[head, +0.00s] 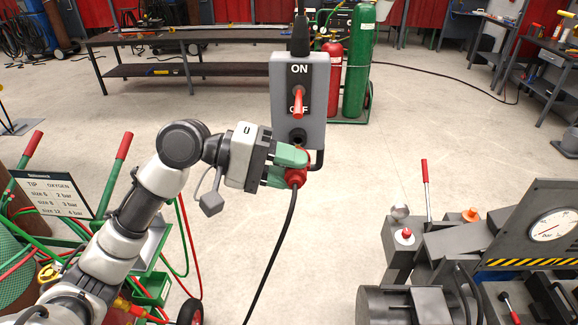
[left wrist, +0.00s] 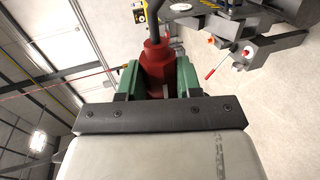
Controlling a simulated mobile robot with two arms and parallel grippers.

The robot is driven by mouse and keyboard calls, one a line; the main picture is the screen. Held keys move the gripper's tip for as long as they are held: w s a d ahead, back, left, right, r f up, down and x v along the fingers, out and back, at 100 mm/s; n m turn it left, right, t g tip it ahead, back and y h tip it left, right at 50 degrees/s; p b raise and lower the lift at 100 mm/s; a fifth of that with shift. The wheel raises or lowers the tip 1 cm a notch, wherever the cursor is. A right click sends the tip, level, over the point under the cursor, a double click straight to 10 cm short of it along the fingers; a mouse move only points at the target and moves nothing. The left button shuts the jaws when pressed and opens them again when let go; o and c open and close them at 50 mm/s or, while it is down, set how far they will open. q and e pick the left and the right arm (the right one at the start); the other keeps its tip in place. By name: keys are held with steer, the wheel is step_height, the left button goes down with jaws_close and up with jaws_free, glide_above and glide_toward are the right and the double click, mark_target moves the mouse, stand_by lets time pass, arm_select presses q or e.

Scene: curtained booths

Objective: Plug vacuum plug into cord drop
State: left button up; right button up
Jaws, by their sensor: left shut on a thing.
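The cord drop (head: 284,92) is a grey box hanging from a black cable in the middle of the head view. It has a red ON/OFF switch lever and a dark round socket (head: 297,137) near its lower edge. My left gripper (head: 291,167) has green fingers, shut on the red vacuum plug (head: 296,177). The plug is just below the socket and apart from it, with a black cord hanging down. In the left wrist view the red plug (left wrist: 158,68) sits between the green fingers. The plug's front end is not clear. My right gripper is not in view.
A dark bench (head: 190,42) and red and green gas cylinders (head: 358,65) stand behind. A grey machine with a gauge (head: 548,228) is at the lower right. A green cart with hoses (head: 150,290) is at the lower left. Open floor lies between.

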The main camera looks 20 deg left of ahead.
arm_select(q)
steer(key=shift+p, duration=0.8)
stand_by(1.1)
steer(key=shift+w+a+p, duration=0.2)
steer(key=shift+w+p, duration=0.2)
steer(key=shift+w, duration=0.3)
steer(key=shift+w+a+p, duration=0.2)
steer(key=shift+w+p, duration=0.15)
steer(key=shift+w, duration=0.35)
steer(key=o, duration=1.1)
steer(key=shift+c, duration=0.2)
steer(key=shift+a, duration=0.15)
steer(key=b+v, duration=0.4)
steer(key=v, duration=0.6)
steer(key=shift+a+r, duration=0.15)
steer(key=shift+a, duration=0.1)
